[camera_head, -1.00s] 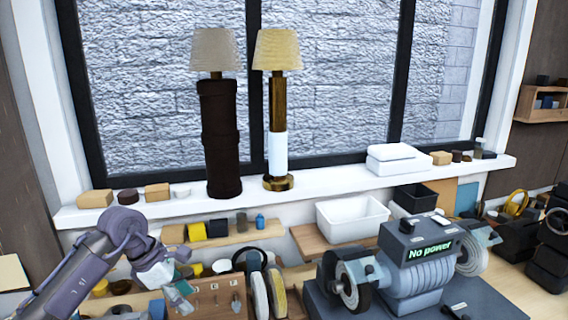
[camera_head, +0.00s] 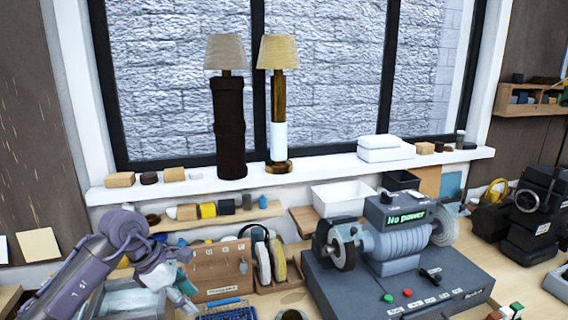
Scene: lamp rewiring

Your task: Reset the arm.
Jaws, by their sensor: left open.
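My left arm comes in from the lower left. Its gripper (camera_head: 183,300) is open and points down at the lower left, in front of a wooden pegboard box (camera_head: 222,268). I see nothing held in it. My right arm and gripper are not in the picture. Two lamps stand on the white windowsill: one with a dark brown body (camera_head: 230,130) and one with a brass and white body (camera_head: 279,135).
A bench grinder (camera_head: 398,243) on a dark base, its display reading "No power", fills the right middle. A white bin (camera_head: 341,197) stands behind it. Small blocks (camera_head: 120,180) line the sill.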

